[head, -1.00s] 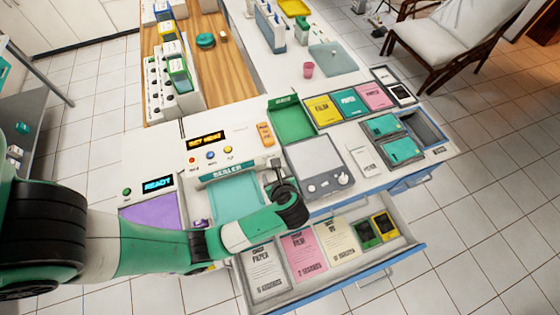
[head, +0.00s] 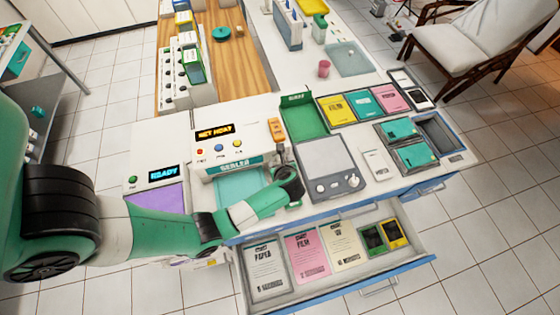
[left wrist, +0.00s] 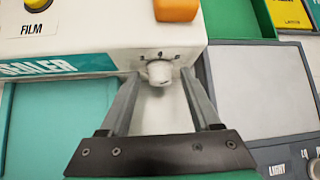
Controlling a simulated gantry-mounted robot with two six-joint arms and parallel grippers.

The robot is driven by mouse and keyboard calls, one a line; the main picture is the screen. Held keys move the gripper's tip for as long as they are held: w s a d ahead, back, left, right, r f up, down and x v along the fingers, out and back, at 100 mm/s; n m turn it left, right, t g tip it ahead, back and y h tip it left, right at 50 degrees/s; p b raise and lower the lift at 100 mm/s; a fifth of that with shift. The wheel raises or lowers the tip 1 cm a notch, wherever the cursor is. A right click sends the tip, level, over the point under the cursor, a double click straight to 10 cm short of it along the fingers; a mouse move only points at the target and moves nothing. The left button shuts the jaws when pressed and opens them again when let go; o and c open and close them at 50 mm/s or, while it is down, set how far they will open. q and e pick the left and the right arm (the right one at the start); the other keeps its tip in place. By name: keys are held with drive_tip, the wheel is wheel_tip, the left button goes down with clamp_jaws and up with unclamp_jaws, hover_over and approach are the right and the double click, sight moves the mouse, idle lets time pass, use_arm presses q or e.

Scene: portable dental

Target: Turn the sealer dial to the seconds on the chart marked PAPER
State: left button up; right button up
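The white sealer (head: 228,136) has a lit "SET HEAT" display and a teal "SEALER" strip. Its dial (left wrist: 160,72) is a small white knob on the sealer's right front face, with a few tiny marks above it, too small to read. My left gripper (left wrist: 161,76) is open, with a finger on each side of the dial; small gaps seem to show. In the head view my left gripper (head: 282,156) is at the sealer's right end and hides the dial. The PAPER card (head: 264,268) lies in the open drawer, left of the FILM card (head: 306,256); its seconds line is not clearly legible. My right gripper is not in view.
An orange block (head: 276,129) sits on top of the sealer near the dial. A grey device with two knobs (head: 327,168) stands just right of the gripper. A "READY" unit (head: 155,178) is at left. The open drawer (head: 408,262) juts out at the front.

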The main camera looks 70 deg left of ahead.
use_arm(q)
clamp_jaws()
drive_tip(key=shift+w+m+g, duration=0.1)
drive_tip(key=shift+m+g, duration=0.2)
drive_tip(key=shift+g, duration=0.3)
drive_tip(key=shift+o, duration=1)
unclamp_jaws()
drive_tip(key=p+v, duration=0.2)
drive_tip(key=v, duration=0.9)
drive_tip(key=shift+d+r+p, duration=0.2)
drive_tip(key=shift+d+p, duration=0.1)
drive_tip(key=shift+p, duration=0.1)
